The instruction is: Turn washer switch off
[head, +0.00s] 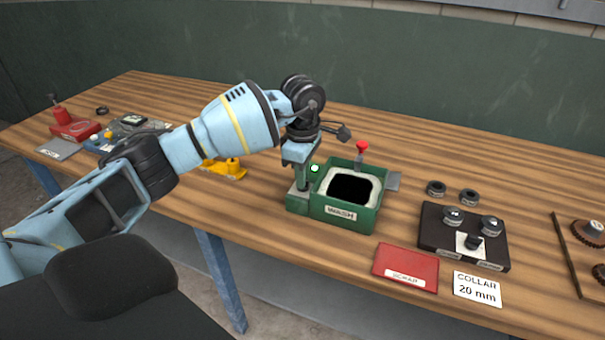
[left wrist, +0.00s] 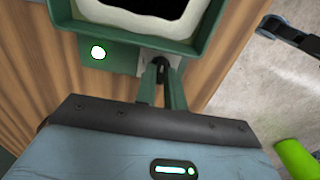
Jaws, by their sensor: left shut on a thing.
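The washer (head: 318,208) is a green box labelled WASH with a pale rim around a dark opening, in the middle of the wooden bench. Its green rim (left wrist: 192,48) fills the top of the left wrist view. A round lamp (head: 314,168) on its left side glows pale green; it also shows in the left wrist view (left wrist: 97,52). My left gripper (head: 301,184) is down at that side, its fingers (left wrist: 162,82) shut on the small black switch lever (left wrist: 162,68). The fingers partly hide the lever, and its exact tilt is unclear. My right gripper is not in view.
A red-knobbed lever (head: 362,148) stands behind the washer. A red scrap tray (head: 405,268), a COLLAR 20 mm card (head: 477,289) and a black fixture (head: 435,235) lie to the right. A yellow part (head: 232,168) lies left, behind my left arm.

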